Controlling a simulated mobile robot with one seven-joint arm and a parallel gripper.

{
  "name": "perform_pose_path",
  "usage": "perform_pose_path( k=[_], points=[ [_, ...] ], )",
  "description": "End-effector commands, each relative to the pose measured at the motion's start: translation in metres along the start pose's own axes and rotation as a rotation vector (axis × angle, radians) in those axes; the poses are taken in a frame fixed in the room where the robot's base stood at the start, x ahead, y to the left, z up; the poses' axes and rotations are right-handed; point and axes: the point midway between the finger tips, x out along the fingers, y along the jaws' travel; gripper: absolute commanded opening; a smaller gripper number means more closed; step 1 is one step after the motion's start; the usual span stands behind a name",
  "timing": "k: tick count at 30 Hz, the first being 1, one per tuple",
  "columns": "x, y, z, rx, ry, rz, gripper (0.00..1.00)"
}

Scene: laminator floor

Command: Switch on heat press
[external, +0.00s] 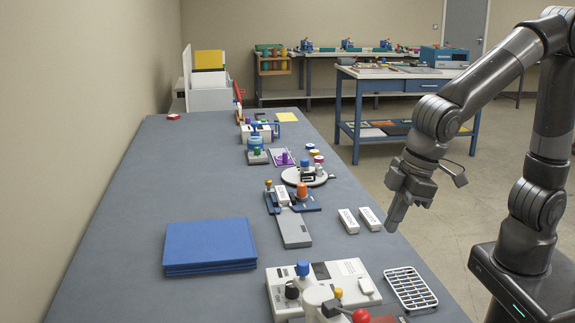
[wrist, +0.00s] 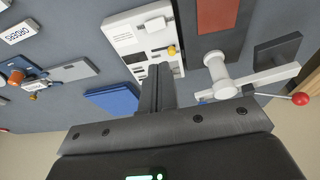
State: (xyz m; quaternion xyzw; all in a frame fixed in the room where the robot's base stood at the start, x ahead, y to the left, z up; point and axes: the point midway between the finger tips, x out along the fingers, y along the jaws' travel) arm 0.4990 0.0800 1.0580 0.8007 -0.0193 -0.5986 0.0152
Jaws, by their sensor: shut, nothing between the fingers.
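A white machine (external: 318,285) with a dark display, a blue knob, a black knob and a yellow knob stands at the near end of the bench. It also shows in the wrist view (wrist: 130,37), with its yellow knob (wrist: 171,50). Beside it is a white post (external: 316,299) with a lever ending in a red ball (external: 361,316); the wrist view shows this post (wrist: 216,70), the red ball (wrist: 300,99) and a reddish plate (wrist: 218,14). I cannot tell which unit is the heat press. My gripper (external: 392,229) is shut and empty, pointing down above the bench's right edge; its fingers (wrist: 156,88) show in the wrist view.
Two white labelled blocks (external: 348,221) lie just left of my gripper. A white wire rack (external: 410,288) sits right of the white machine. A blue stack (external: 210,246) lies on the left, with several fixtures farther back. The bench's left side (external: 150,180) has free room.

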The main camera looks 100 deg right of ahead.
Motion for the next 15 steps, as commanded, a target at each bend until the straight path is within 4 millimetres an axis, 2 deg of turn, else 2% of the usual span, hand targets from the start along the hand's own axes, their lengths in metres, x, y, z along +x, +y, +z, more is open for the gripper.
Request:
perform_pose_path(
  k=[7,15],
  points=[
    [-0.003,0.014,-0.001,0.002,0.002,-0.001,0.0],
    [-0.001,0.014,-0.001,0.001,0.002,-0.001,0.0]
  ],
)
